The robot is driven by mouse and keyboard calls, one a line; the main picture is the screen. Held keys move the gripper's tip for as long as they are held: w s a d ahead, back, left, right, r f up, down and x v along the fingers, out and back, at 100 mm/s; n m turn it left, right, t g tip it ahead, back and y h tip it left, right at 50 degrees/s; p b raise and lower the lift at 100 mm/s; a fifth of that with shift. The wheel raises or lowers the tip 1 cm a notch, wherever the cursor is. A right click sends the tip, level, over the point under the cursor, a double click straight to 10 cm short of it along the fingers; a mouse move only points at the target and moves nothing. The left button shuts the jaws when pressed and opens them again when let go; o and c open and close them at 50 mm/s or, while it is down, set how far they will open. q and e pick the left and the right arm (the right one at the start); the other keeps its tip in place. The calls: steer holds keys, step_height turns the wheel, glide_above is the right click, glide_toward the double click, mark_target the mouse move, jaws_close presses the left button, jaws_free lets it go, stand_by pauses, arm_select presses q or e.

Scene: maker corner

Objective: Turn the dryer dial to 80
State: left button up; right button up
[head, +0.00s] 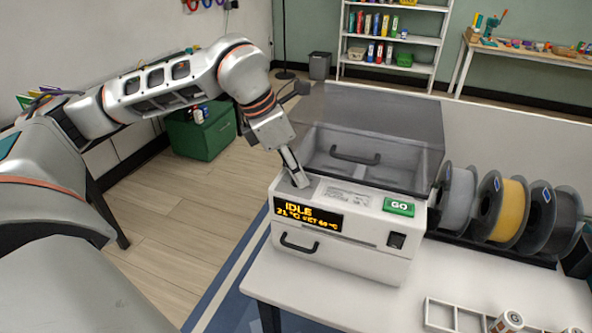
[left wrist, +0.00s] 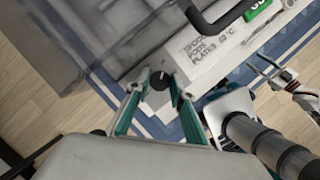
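The white filament dryer (head: 345,262) stands on the white table. Its dark display (head: 308,215) reads IDLE and 21 °C; the set value is too small to read surely. The black round dial (left wrist: 160,81) is on the dryer's top front panel in the left wrist view; in the head view my gripper hides it. My left gripper (head: 298,181) reaches down at the panel's left end. In the left wrist view its fingertips (left wrist: 158,78) stand either side of the dial, with slight gaps.
A green GO button (head: 398,207) and a black switch (head: 396,240) are on the dryer. Its clear lid (head: 370,115) rises behind the panel. Filament spools (head: 500,210) stand to the right. A white rack (head: 455,318) lies on the table in front.

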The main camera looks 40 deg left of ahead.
arm_select(q)
steer(key=shift+r+m+p, duration=0.15)
steer(key=shift+m+p, duration=0.4)
steer(key=shift+m, duration=0.15)
steer(key=shift+m+g+h+p, duration=0.3)
steer(key=shift+m+g+p, duration=0.15)
steer(key=shift+m, duration=0.35)
steer(key=o, duration=0.8)
steer(key=v, duration=1.1)
steer(key=shift+s+a+r, duration=0.1)
steer(key=shift+a+r, duration=0.2)
